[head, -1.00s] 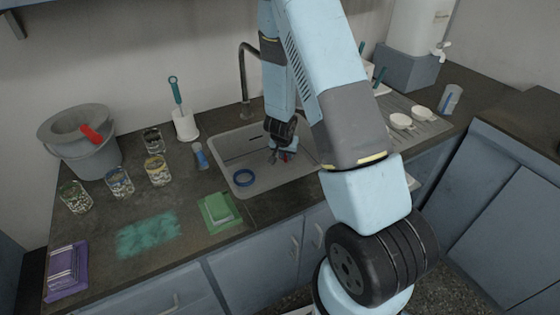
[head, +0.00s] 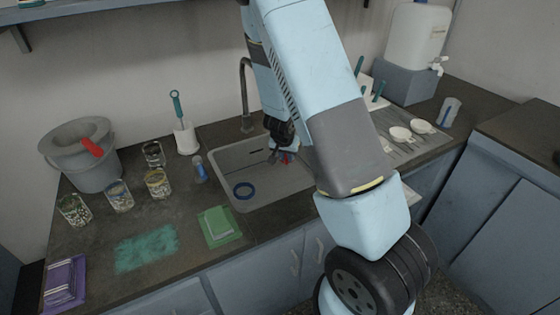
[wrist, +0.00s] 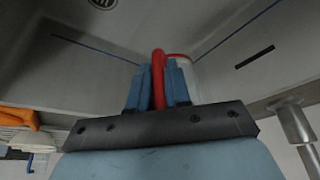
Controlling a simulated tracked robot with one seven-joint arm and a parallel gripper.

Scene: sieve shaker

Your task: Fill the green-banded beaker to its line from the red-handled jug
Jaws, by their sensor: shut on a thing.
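My gripper (wrist: 158,85) is shut on the red handle (wrist: 158,75) of the jug; both blue fingers press on it in the wrist view. The jug's pale body with a red rim (wrist: 181,60) shows just behind the right finger, mostly hidden. In the head view my gripper and a bit of the red handle (head: 285,158) are at the right part of the sink, and my arm hides most of the jug. The beaker that looks green-banded (head: 74,208) stands at the far left of the counter, its band and line too small to read.
Several similar glass beakers stand near it, including a blue-banded one (head: 119,196) and a yellow-banded one (head: 158,184). A grey bucket (head: 88,175) with a red piece is behind. A tap (head: 245,95) rises behind.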

